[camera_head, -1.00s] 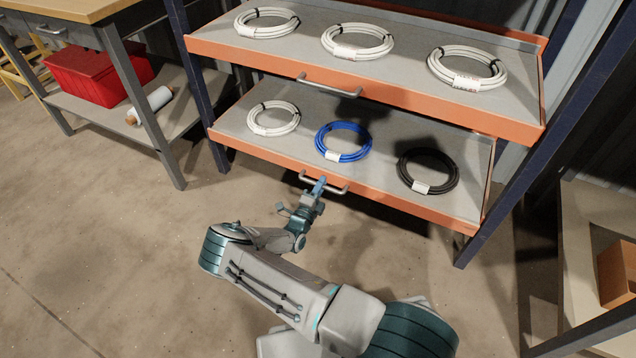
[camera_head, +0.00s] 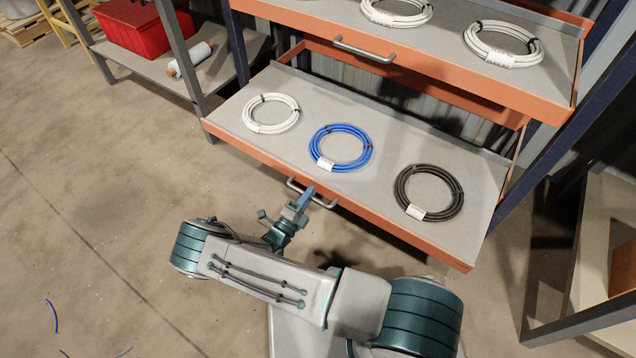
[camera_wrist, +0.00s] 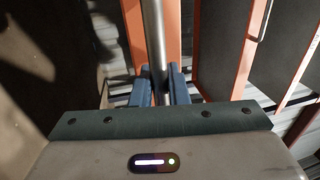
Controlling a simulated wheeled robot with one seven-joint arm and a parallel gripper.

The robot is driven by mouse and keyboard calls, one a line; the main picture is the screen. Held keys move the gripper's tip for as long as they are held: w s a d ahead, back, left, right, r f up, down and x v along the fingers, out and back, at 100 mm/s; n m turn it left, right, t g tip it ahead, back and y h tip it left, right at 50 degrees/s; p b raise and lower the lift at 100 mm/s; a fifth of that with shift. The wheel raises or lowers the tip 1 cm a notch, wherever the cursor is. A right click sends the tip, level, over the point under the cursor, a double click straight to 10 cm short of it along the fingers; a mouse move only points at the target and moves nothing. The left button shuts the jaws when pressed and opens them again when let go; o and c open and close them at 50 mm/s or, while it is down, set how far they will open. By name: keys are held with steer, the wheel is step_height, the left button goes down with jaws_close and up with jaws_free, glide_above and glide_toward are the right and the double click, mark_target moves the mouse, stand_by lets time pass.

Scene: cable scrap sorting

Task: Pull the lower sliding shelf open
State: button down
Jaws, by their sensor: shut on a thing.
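The lower sliding shelf (camera_head: 245,155) is a grey tray with an orange front edge, and it stands out well beyond the upper shelf (camera_head: 450,75). Its metal bar handle (camera_head: 326,204) is on the front edge. My gripper (camera_head: 304,197) is at this handle, shut on the bar. In the wrist view the handle bar (camera_wrist: 153,35) runs down between the two blue fingers of my gripper (camera_wrist: 160,82). On the lower shelf lie a white cable coil (camera_head: 271,128), a blue coil (camera_head: 318,158) and a black coil (camera_head: 402,190).
White coils (camera_head: 503,62) lie on the upper shelf, which has its own handle (camera_head: 364,55). A bench with a red bin (camera_head: 145,28) and a white roll (camera_head: 190,58) stands at left. A table with a brown box (camera_head: 622,268) is at right. The floor at left is mostly clear.

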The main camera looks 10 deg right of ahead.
steer(key=shift+v, duration=0.95)
steer(key=shift+a+r, duration=0.1)
steer(key=shift+r, duration=0.05)
steer(key=c, duration=1.8)
jaws_free()
steer(key=p+v, duration=0.2)
steer(key=v, duration=1.1)
steer(key=shift+s+a, duration=0.25)
